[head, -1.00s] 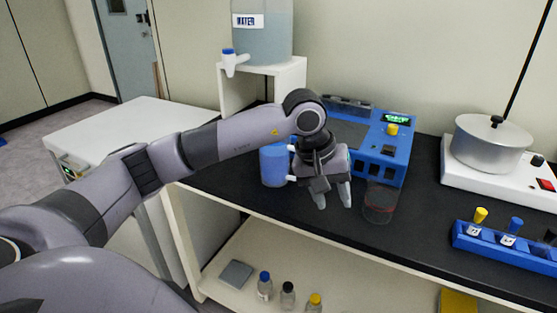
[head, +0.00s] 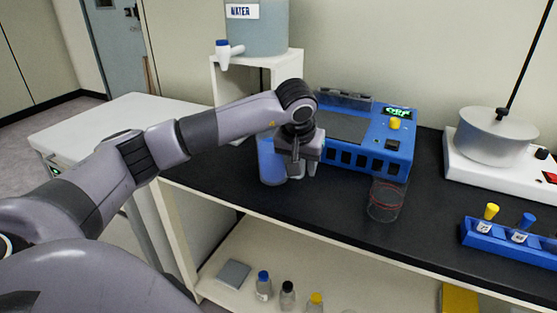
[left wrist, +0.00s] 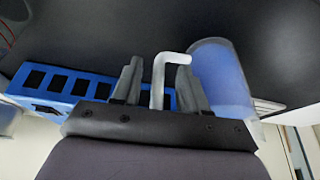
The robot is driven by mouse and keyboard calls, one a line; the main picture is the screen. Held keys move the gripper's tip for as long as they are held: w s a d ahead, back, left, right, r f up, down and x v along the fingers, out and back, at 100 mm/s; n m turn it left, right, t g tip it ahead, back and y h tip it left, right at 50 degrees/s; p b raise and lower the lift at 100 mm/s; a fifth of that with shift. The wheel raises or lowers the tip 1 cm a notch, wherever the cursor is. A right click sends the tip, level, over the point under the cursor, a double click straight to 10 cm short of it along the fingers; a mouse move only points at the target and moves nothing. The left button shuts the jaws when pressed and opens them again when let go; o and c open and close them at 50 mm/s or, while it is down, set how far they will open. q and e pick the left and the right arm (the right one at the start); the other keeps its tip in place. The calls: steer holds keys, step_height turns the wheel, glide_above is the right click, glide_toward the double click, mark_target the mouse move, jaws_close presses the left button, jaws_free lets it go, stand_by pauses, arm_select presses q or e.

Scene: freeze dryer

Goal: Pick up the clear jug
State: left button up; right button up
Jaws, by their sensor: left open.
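A see-through jug (head: 270,162) with a blue inside stands on the black bench top, left of the blue machine. In the left wrist view the jug (left wrist: 222,75) is right of the fingers, and its white handle (left wrist: 158,80) lies between them. My left gripper (head: 303,170) is at the jug's right side, partly covering it in the head view. In the left wrist view the gripper (left wrist: 159,66) is open, with a finger on either side of the handle. Whether either finger touches the handle I cannot tell. My right gripper is not in view.
The blue machine (head: 370,148) is just behind and right of my gripper. A clear beaker (head: 385,203) with a red ring stands near the front edge. A white stand (head: 287,66) holds the water tank (head: 258,32) behind. A pot (head: 495,138) and blue rack (head: 508,240) are further right.

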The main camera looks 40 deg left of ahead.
arm_select(q)
steer(key=shift+w+f, duration=0.1)
steer(key=shift+f, duration=0.1)
jaws_close()
steer(key=shift+r, duration=0.1)
steer(key=shift+r, duration=0.2)
step_height(320, 180, up, 19)
steer(key=p, duration=0.2)
steer(key=shift+r, duration=0.2)
stand_by(1.1)
